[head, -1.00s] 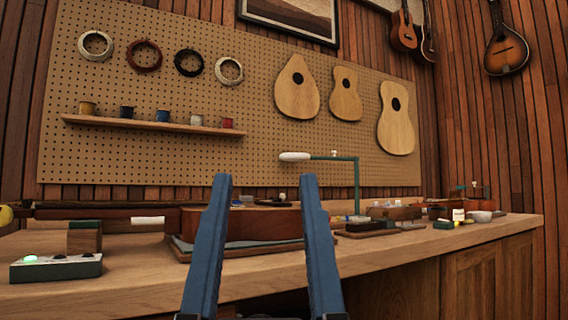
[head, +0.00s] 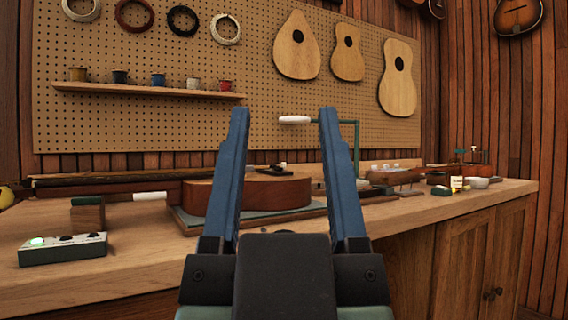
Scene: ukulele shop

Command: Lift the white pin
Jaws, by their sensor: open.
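My gripper (head: 284,112) is open and empty, with its two long blue fingers pointing forward toward the workbench. No pin can be made out for certain. Several tiny white knobs (head: 386,167) show at the back of the bench, right of the gripper. A small pale piece (head: 283,165) shows between the fingers, above the ukulele body. These are too small to tell which, if any, is the white pin. The wooden ukulele body (head: 275,190) lies on a grey mat behind the fingers, and the left finger hides part of it.
The workbench (head: 140,262) runs across the view, with bare wood at its front left. A pedal-like box (head: 62,249) with a green light stands there. A green lamp stand (head: 356,145) with a white head rises behind the right finger.

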